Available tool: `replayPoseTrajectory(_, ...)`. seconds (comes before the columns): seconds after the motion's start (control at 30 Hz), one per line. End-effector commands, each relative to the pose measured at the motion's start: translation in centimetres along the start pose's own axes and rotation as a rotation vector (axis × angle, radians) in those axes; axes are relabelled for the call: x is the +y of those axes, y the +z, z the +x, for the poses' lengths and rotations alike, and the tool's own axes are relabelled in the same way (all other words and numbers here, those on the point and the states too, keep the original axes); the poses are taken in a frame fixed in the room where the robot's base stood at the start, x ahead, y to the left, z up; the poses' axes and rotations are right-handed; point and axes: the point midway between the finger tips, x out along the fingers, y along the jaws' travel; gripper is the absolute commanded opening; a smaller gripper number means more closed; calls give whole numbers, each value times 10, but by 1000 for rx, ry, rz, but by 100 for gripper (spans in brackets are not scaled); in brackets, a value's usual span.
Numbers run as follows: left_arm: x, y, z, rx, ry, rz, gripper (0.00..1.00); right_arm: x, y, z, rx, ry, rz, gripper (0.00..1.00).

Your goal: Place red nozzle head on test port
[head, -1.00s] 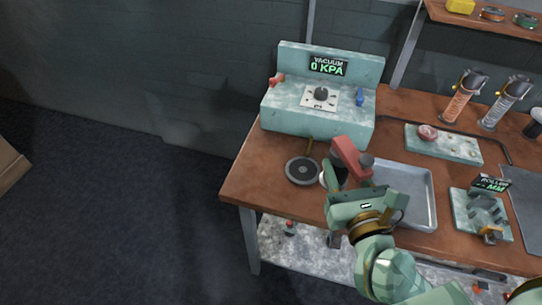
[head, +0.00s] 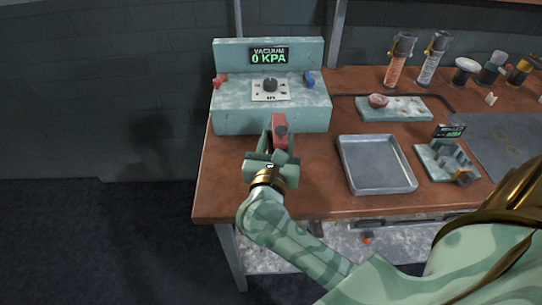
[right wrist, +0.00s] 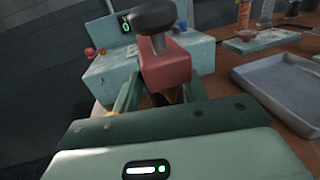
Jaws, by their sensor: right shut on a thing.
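The red nozzle head (head: 279,132) is a red block with a dark round knob on top. My right gripper (head: 272,157) is shut on it, in front of the vacuum station (head: 230,120). In the right wrist view the red nozzle head (right wrist: 166,72) stands up between the fingers of my right gripper (right wrist: 163,98), with its dark knob uppermost. The round dark pad seen earlier on the bench before the station, perhaps the test port, is hidden behind my gripper. I cannot tell whether the head touches it. My left gripper is out of view.
The station's display reads 0 KPA. A grey metal tray (head: 343,158) lies right of my gripper. A small stand (head: 420,153) with a display is farther right. A pale slab (head: 415,108) bears a reddish round piece (head: 378,100). The bench's front left corner is clear.

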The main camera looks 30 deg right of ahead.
Motion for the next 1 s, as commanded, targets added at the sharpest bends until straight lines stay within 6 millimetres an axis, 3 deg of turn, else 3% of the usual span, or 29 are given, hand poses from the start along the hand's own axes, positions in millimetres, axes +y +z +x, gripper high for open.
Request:
replayPoseTrajectory(0.17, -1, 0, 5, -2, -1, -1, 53, 8, -10, 4, -3, 0, 0, 10)
replayPoseTrajectory(0.37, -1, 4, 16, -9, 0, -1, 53, 11, -43, 5, -1, 0, -3, 10)
replayPoseTrajectory(0.73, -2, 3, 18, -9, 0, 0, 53, 10, -46, 5, -3, 0, 1, 10)
replayPoseTrajectory(0.77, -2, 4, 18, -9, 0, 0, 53, 10, -47, 4, -1, 0, 1, 45)
replayPoseTrajectory(0.83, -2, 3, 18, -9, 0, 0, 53, 10, -46, 4, -1, 0, 1, 64)
replayPoseTrajectory(1.0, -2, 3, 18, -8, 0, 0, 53, 10, -46, 4, -1, 0, 1, 64)
